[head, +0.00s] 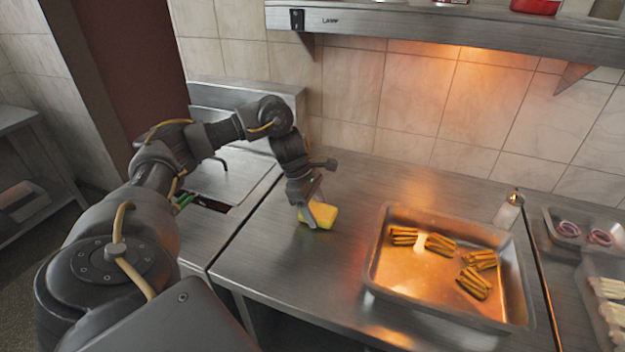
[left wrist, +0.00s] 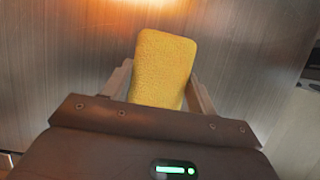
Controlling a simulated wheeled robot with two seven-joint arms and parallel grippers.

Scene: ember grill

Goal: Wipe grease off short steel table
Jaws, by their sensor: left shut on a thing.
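My left gripper (head: 312,208) is shut on a yellow sponge (head: 325,215), near the left end of the steel table (head: 300,265). In the left wrist view the sponge (left wrist: 162,68) sits between the two fingers of the gripper (left wrist: 160,85). The sponge is at or just above the table top; I cannot tell if it touches. No clear grease patch shows on the table, though part of the surface is hidden by the gripper and sponge. My right gripper is not in view.
A metal tray (head: 447,309) with several bundles of fries stands on the table to the right. A small bottle (head: 508,210) is behind it. A steel shelf (head: 430,25) with a warm lamp glow hangs above. Another counter (head: 210,180) adjoins at left.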

